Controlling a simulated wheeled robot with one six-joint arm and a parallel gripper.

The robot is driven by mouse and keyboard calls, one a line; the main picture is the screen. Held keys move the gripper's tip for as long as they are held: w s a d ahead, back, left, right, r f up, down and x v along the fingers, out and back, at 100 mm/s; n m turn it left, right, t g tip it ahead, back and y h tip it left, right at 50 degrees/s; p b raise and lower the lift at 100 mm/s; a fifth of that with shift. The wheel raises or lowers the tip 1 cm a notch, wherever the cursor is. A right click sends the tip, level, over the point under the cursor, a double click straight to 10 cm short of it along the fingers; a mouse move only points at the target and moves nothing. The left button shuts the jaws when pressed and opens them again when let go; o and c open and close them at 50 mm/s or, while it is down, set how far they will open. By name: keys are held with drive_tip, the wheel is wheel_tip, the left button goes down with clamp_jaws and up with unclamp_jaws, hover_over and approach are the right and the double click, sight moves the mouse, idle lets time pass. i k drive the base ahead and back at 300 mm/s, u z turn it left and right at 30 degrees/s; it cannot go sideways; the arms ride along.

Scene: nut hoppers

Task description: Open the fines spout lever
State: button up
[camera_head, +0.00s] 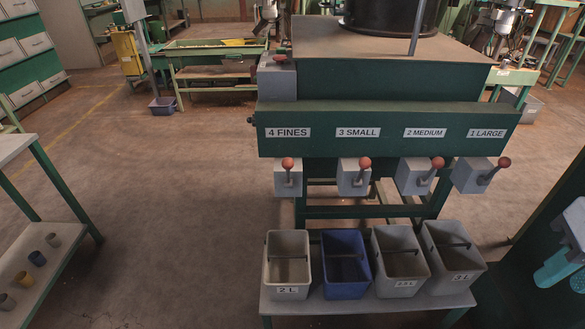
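The fines spout lever (288,170) is a short dark handle with an orange-red ball. It stands about upright on a small grey spout box (287,184) under the label "4 FINES" (288,132). The label is on the front of a green hopper machine (390,115). Three more spouts sit to its right: small (354,182), medium (414,180) and large (472,180), each with a ball-ended lever. The medium and large levers lean right in the picture. My gripper is not in view. Nothing touches the fines lever.
A low bench (366,305) below the spouts carries a grey "2 L" bin (287,248), a blue bin (345,240) and two more grey bins. A shelf table (20,250) with several small cups is at left. Open floor (170,200) lies between it and the machine.

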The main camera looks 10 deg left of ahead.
sight(288, 163)
drive_tip(key=u, duration=0.35)
drive_tip(key=i, duration=0.4)
drive_tip(key=u, duration=0.75)
